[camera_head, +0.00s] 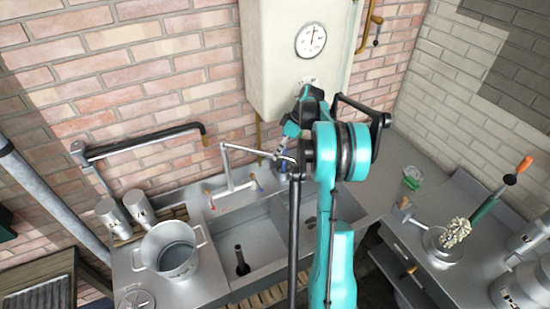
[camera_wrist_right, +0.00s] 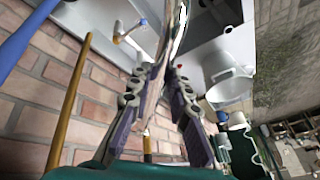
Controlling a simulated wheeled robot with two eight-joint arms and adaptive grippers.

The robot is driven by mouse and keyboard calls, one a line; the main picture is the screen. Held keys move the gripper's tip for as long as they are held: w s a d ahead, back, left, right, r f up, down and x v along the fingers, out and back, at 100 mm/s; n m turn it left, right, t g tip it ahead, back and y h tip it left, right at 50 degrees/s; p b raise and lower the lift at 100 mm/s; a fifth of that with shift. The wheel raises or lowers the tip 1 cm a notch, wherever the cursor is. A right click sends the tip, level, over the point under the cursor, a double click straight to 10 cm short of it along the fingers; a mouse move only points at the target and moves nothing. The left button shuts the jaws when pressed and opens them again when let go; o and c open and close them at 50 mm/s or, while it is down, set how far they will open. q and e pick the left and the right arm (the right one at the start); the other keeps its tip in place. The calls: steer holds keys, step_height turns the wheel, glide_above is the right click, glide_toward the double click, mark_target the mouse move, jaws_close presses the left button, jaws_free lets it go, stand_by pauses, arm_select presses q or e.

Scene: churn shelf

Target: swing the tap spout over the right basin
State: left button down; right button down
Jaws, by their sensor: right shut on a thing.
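The tap (camera_head: 228,168) stands at the back of the double sink, with a red and a blue handle at its base. Its thin grey spout (camera_head: 245,150) reaches right from the riser to my right gripper (camera_head: 283,153). In the right wrist view the fingers (camera_wrist_right: 158,112) are closed about the pale spout. The left basin (camera_head: 262,240) has a dark standpipe in it. The right basin (camera_head: 345,207) is partly hidden behind my right arm. The spout's end is hard to make out at the gripper. My left gripper is out of view.
A large pot (camera_head: 173,252) stands left of the sink, with two metal cans (camera_head: 139,206) behind it. A white boiler (camera_head: 285,65) with a gauge hangs on the brick wall above the gripper. A black-handled wall bracket (camera_head: 145,142) is at left.

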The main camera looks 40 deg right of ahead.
steer(key=shift+w+d, duration=0.15)
steer(key=shift+d, duration=0.15)
steer(key=c, duration=1.4)
jaws_free()
steer(key=v, duration=1.2)
steer(key=shift+w, duration=0.1)
